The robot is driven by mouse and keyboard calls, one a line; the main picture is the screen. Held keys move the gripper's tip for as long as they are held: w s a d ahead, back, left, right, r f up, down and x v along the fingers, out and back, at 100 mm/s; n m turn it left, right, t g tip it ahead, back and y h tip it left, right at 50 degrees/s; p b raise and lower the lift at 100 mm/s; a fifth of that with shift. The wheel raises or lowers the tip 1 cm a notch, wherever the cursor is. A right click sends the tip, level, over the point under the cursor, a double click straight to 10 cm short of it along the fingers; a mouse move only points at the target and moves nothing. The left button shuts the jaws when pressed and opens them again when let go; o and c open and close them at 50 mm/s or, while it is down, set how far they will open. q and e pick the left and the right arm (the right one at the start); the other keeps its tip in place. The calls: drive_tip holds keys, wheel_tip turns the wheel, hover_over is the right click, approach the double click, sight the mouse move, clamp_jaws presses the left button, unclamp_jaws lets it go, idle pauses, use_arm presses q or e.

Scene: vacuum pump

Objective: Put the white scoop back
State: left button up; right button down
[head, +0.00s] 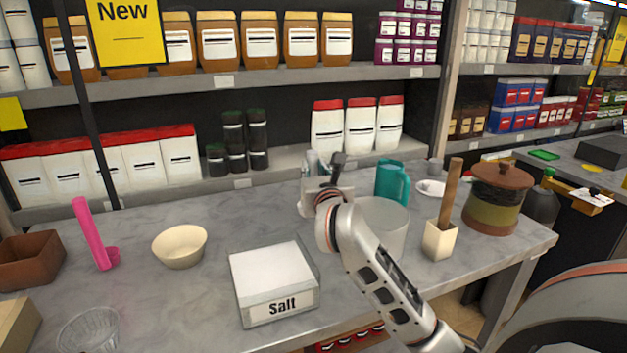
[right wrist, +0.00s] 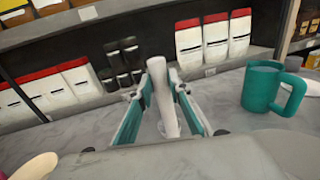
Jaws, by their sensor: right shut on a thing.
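My right gripper (head: 326,178) is over the back middle of the counter, its arm reaching in from the lower right. In the right wrist view its teal-padded fingers (right wrist: 168,88) are shut on a pale, upright handle, apparently the white scoop (right wrist: 170,112). In the head view the scoop (head: 311,163) shows only as a small pale piece at the gripper; its lower end is hidden. A white-topped box labelled Salt (head: 272,272) stands at the front middle of the counter. My left gripper is not in view.
A cream bowl (head: 180,247) and pink scoop (head: 95,236) are left. A teal mug (head: 391,181), a white container (head: 386,215) partly behind my arm, a wooden-handled tool in a beige holder (head: 439,240) and a lidded jar (head: 494,198) are right. Stocked shelves stand behind.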

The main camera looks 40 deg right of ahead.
wheel_tip(320, 180, down, 3)
drive_tip(key=shift+r, duration=0.15)
drive_tip(key=shift+f+b, duration=0.25)
drive_tip(key=shift+b, duration=0.05)
drive_tip(key=c, duration=1.9)
unclamp_jaws()
drive_tip(key=shift+r, duration=0.15)
